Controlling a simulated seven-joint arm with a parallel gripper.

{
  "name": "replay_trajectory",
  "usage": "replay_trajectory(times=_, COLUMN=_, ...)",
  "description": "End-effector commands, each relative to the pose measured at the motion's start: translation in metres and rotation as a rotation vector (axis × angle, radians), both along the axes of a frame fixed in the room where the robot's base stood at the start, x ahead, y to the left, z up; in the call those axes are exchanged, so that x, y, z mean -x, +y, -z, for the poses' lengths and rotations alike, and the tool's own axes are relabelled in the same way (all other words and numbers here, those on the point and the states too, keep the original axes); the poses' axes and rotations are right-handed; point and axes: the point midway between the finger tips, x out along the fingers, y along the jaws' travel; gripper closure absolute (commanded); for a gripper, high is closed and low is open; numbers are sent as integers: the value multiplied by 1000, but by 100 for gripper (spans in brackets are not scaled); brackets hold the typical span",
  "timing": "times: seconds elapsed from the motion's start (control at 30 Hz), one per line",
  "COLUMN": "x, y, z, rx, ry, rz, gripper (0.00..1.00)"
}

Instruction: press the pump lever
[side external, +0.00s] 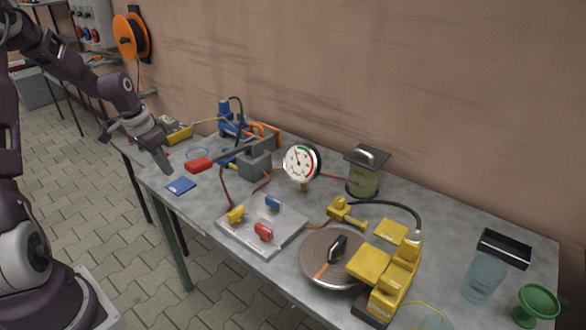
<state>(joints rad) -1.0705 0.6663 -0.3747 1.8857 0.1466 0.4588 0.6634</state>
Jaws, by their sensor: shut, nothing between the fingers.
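The pump lever has a red grip (198,164) at its left end and a dark bar running up to the right to a grey pump block (254,164). The lever slopes slightly down toward the grip and stands out over the table. My gripper (167,169) is shut and empty, pointing down, just left of the red grip. A gap shows between the fingertips and the grip in this view; their difference in depth is hard to judge.
A blue pad (181,186) lies below the grip. A dial gauge (301,163), a plate (247,237) with coloured valves, a round turntable (318,262) and a yellow machine (394,277) stand to the right. A yellow tray (179,135) is behind my gripper.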

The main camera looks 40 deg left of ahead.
Motion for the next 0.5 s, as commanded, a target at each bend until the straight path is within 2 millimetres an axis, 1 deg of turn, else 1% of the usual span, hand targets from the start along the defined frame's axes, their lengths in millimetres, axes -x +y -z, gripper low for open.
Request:
replay_trajectory(times=0.1, x=0, y=0, z=0, rx=0, ry=0, rz=0, gripper=100)
replay_trajectory(times=0.17, x=-5, y=2, z=-5, rx=-3, ry=0, rz=0, gripper=100)
replay_trajectory(times=0.27, x=-28, y=8, z=-36, rx=-14, ry=0, rz=-3, gripper=100)
replay_trajectory(times=0.3, x=-39, y=9, z=-54, rx=-16, ry=2, rz=-3, gripper=100)
replay_trajectory(times=0.33, x=-46, y=9, z=-67, rx=-15, ry=3, rz=-3, gripper=100)
replay_trajectory(times=0.4, x=-60, y=5, z=-96, rx=-12, ry=2, rz=-3, gripper=100)
replay_trajectory(times=0.5, x=-71, y=-2, z=-125, rx=-4, ry=1, rz=-1, gripper=100)
